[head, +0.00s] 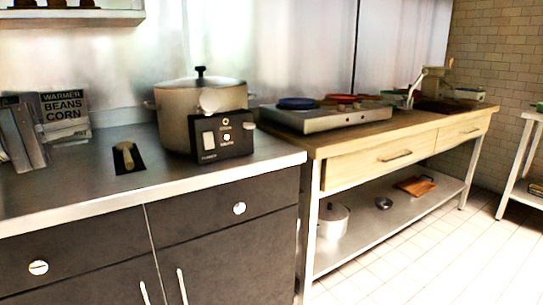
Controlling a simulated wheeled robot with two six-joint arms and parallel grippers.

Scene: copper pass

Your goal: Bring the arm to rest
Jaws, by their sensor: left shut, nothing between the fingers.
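I cannot tell whether the fingertips touch the counter. My right gripper and arm do not show.
A large lidded pot (178,105) stands behind a black control box (222,138). A wooden worktable (360,135) carries a burner unit (325,118). The tiled floor (420,260) is clear.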

